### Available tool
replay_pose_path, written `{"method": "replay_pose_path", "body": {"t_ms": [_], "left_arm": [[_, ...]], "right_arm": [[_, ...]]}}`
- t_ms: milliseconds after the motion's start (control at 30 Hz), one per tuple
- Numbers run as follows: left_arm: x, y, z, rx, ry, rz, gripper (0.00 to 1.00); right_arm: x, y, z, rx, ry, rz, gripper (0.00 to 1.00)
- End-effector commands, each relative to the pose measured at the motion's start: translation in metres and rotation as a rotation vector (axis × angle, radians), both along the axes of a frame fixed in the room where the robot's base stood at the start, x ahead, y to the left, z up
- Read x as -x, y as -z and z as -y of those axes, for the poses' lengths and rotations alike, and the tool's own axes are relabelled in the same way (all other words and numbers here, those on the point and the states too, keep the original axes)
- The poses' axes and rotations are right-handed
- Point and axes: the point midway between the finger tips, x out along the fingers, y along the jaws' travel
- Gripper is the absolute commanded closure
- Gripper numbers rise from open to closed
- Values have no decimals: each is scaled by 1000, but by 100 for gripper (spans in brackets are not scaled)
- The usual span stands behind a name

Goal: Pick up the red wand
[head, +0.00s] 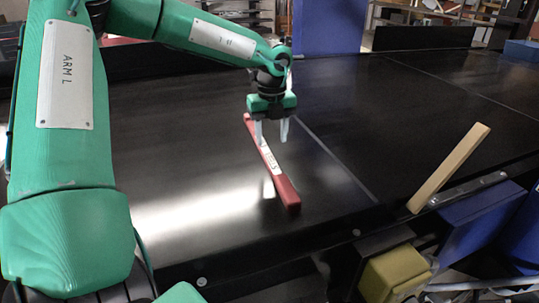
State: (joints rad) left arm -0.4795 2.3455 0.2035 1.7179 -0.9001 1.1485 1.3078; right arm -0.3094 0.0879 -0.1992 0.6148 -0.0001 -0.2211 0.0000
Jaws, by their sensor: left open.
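The red wand (286,190) is a long red bar with a white label on its side. It lies on the black conveyor in the middle of the head view, slanting from upper left to lower right. My left gripper (271,133) is open and points down over the wand's upper part. One white finger shows on each side of the wand there. I cannot tell whether the fingers touch it. My right gripper is not in view.
The black conveyor belt (400,120) is wide and mostly clear, with a bright reflection at left. A tan wooden bar (449,167) leans up at the right edge. Near it are a yellow block (394,274) and a blue box (478,222). A blue panel (328,25) stands behind.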

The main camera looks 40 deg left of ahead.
Motion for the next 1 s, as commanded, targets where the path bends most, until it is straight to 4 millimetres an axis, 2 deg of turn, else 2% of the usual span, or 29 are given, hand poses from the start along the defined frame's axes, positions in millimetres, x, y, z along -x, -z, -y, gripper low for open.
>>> {"method": "replay_pose_path", "body": {"t_ms": [267, 467, 633, 967, 1000], "left_arm": [[1, 16, -1, 1, -1, -2, 51], [4, 39, -5, 3, 0, -3, 51], [4, 57, -4, 1, 0, -2, 51], [3, 62, -4, 1, 0, 2, 51], [3, 62, -4, 1, 0, 2, 59]], "right_arm": [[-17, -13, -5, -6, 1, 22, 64], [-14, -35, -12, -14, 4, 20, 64], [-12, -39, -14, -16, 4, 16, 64], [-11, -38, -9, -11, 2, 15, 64], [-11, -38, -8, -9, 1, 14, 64]]}}
